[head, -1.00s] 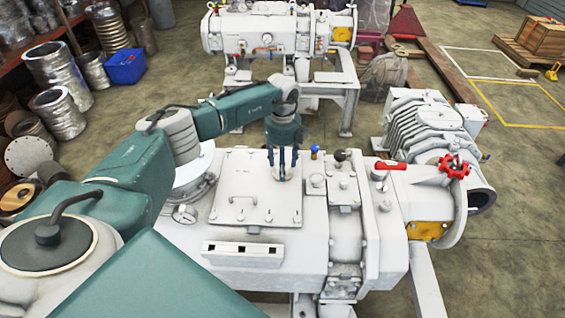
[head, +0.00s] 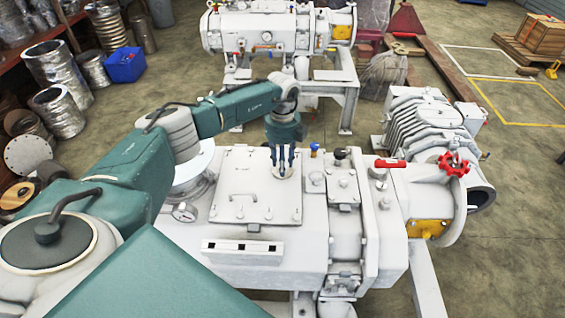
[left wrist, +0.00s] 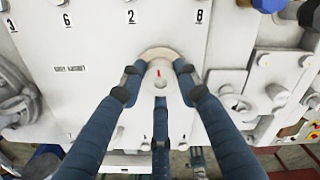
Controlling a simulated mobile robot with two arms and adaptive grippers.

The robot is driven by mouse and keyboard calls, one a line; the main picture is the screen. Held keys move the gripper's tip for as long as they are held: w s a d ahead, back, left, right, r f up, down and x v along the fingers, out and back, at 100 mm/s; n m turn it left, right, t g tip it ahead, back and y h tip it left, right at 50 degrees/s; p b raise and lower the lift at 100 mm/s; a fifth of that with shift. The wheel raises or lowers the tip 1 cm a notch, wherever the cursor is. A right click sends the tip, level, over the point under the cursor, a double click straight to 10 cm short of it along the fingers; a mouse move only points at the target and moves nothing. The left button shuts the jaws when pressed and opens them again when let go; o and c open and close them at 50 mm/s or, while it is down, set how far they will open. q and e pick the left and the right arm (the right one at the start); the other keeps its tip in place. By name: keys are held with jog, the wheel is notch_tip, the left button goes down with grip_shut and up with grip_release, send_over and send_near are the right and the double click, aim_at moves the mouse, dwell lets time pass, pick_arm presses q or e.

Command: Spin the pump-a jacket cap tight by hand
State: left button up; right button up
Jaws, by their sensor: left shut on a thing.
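The jacket cap is a small pale round cap with a red mark on its top; it shows in the left wrist view (left wrist: 159,74) on the pump's white cover plate (head: 235,185). My left gripper (head: 283,172) points straight down at the cap from above. In the left wrist view its three dark blue fingers (left wrist: 160,88) are closed around the cap from both sides and below. In the head view the fingers hide most of the cap. My right gripper is in neither current view.
To the right of the cap stand a blue-topped fitting (head: 314,149), a red lever (head: 390,163) and a red handwheel (head: 453,163). A second white pump (head: 270,30) stands behind, with floor between.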

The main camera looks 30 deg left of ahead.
pick_arm(q)
jog(key=shift+w+a+r, duration=0.15)
jog(key=shift+w+m+b, duration=0.1)
jog(key=shift+m+b, duration=0.45)
jog(key=shift+m, duration=0.15)
jog(key=m+b, duration=0.2)
jog(key=m, duration=0.2)
jog(key=shift+b, duration=0.35)
jog(key=m+b, duration=0.2)
jog(key=m, duration=0.1)
jog(key=shift+m, duration=0.4)
jog(key=m+b, duration=0.1)
jog(key=m, duration=0.2)
jog(key=shift+m+b, duration=0.3)
jog(key=m+b, duration=0.2)
jog(key=m, duration=0.6)
jog(key=m+b, duration=0.1)
jog(key=m, duration=0.2)
jog(key=shift+d+r+m+b, duration=0.1)
jog(key=shift+d+m+b, duration=0.15)
jog(key=shift+m+b, duration=0.15)
